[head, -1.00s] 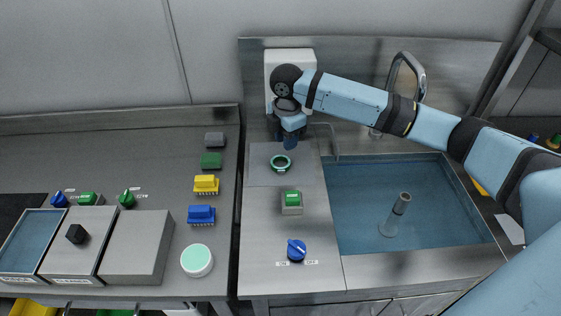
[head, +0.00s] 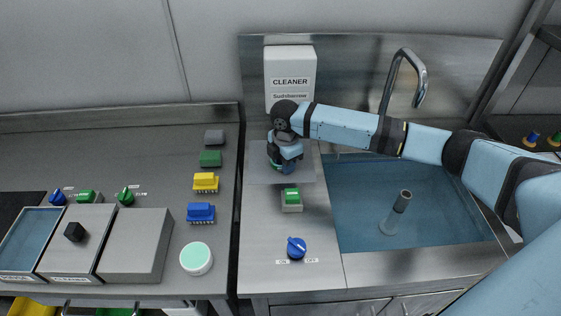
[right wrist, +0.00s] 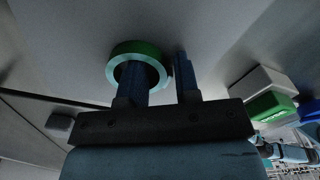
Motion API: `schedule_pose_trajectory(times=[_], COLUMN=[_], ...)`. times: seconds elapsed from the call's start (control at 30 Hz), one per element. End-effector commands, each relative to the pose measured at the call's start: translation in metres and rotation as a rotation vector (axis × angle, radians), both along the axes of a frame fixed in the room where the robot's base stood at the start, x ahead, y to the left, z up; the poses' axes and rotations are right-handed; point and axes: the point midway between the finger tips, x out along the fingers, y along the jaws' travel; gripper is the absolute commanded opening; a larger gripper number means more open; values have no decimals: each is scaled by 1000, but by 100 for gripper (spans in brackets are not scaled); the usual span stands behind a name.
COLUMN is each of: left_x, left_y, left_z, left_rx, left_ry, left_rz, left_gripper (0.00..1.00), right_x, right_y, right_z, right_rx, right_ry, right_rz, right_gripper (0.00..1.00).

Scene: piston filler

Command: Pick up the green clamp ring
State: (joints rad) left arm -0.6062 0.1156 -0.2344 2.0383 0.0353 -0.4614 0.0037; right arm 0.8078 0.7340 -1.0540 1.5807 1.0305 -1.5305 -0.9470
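The green clamp ring (right wrist: 151,50) lies on the light pad (head: 254,176) below the cleaner dispenser. In the head view my right gripper (head: 285,168) is down over it and hides most of it. In the right wrist view my right gripper (right wrist: 160,70) has its two fingers apart. One finger overlaps the ring's opening and the other is just outside its right side, with the ring's wall between them in the picture. I cannot tell whether either finger touches the ring. My left gripper is not in view.
The cleaner dispenser (head: 290,75) stands behind my right gripper. A green switch (head: 291,198) and a blue knob (head: 297,248) are in front of the pad. The sink (head: 440,220) with its tap (head: 421,80) lies to the right. Left counter holds coloured connectors and boxes.

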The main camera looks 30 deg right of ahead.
Motion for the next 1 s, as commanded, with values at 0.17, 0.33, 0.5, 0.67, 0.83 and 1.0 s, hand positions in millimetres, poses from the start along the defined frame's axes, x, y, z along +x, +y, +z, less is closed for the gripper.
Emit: schedule_pose_trajectory(times=[0.17, 0.33, 0.5, 0.67, 0.83, 1.0], left_x=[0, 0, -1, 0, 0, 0], left_y=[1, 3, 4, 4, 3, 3], left_z=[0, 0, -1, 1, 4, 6], left_rx=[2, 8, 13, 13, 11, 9], left_ry=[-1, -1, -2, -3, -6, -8], left_rz=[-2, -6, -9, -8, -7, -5], left_gripper=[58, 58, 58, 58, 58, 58], right_x=[0, 0, 0, 1, 1, 1], right_y=[0, 0, 0, 0, 0, 0], right_z=[0, 1, 3, 15, 44, 88], right_rx=[0, 0, 0, 0, 1, 1], right_ry=[0, 0, -1, -3, -3, -4], right_rz=[0, -1, -1, -1, 0, 0], right_gripper=[0, 0, 0, 0, 0, 0])
